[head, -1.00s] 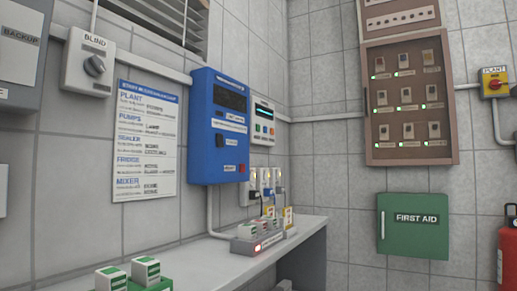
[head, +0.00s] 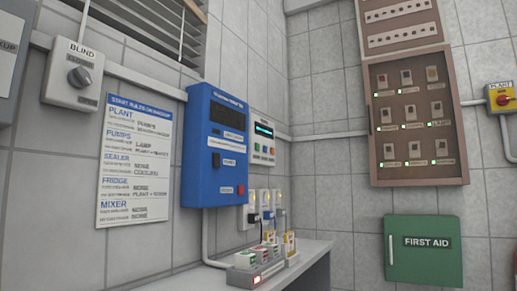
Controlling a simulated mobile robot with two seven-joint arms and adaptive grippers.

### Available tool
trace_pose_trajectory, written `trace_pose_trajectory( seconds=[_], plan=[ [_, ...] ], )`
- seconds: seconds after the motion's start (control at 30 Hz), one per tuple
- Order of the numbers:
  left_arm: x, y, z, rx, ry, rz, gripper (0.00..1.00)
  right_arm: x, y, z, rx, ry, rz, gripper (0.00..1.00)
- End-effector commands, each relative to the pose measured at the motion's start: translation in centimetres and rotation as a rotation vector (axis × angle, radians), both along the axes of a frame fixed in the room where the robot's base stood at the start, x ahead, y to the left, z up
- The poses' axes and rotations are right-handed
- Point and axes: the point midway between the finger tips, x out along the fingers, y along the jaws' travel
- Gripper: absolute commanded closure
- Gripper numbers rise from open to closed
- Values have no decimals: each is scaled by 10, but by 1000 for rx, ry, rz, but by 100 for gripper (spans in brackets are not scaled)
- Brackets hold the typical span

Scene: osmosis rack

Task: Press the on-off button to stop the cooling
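A small pale control unit (head: 263,140) with a lit cyan display and a row of small coloured buttons hangs on the left wall near the corner. A blue box (head: 212,178) with a dark display, a dark switch (head: 216,160) and a red button (head: 239,190) hangs in front of it and covers part of its left side. The labels on both are too small to read, so I cannot tell which button is the on-off one for the cooling. Neither of my grippers is in view.
A blind switch (head: 78,77), a rules sheet (head: 135,163), a breaker cabinet (head: 465,150) and a first aid box (head: 425,250) hang on the walls.

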Motion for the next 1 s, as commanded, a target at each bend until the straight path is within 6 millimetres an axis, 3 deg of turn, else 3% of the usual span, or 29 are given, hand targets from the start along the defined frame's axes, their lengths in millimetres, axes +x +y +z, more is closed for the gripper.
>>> trace_pose_trajectory(
  seconds=[0.13,1.0],
  plan=[
    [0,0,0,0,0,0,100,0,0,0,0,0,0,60],
    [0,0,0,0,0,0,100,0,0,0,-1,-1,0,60]
  ],
)
